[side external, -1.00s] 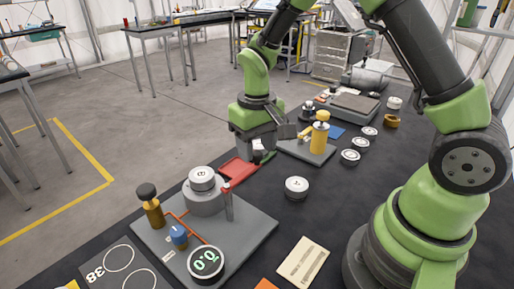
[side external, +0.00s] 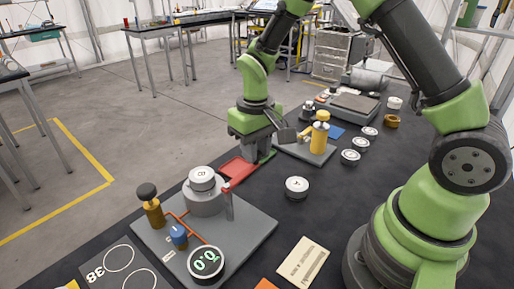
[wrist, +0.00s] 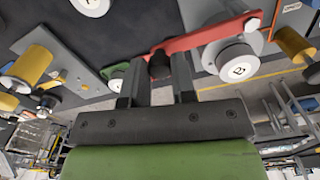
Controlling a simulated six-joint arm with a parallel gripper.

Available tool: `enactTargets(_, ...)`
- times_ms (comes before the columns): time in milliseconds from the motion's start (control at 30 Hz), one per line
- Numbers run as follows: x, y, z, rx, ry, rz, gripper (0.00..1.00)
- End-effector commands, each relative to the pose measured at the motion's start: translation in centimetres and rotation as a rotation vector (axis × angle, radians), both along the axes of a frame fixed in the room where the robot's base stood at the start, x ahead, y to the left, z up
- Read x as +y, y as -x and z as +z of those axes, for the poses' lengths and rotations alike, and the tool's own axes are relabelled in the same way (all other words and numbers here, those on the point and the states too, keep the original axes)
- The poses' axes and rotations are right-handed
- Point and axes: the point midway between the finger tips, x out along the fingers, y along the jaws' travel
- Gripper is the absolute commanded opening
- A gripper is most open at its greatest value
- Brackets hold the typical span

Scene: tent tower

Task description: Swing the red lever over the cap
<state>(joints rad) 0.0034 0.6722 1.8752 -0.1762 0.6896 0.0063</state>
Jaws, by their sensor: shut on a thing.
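The red lever (wrist: 200,38) crosses the wrist view as a flat bar with a dark knob (wrist: 158,66) near its left end. My gripper (wrist: 158,78) is shut on that knob. The white-topped cap (wrist: 236,66) is just beside the lever's right part in this view. In the side view the cap (side external: 202,176) sits on a grey round base, and the lever is not over it. There the red lever (side external: 244,174) extends back from a short post towards my gripper (side external: 250,156), whose fingertips are hard to see.
The grey plate (side external: 255,238) also carries a brass dark-topped knob (side external: 152,206), a blue knob (side external: 178,236) and a round gauge (side external: 206,262). A loose white-topped disc (side external: 297,187) lies nearby. A yellow cylinder (side external: 320,138) stands on another plate behind.

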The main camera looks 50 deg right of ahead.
Motion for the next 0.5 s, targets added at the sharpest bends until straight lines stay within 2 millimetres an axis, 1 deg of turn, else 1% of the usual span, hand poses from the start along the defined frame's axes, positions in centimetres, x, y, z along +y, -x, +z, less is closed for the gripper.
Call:
enactTargets(267,0.2,-1.6,0.0,-0.002,0.001,0.165,0.0)
enactTargets(500,0.8,-3.4,0.0,-0.002,0.001,0.387,0.0)
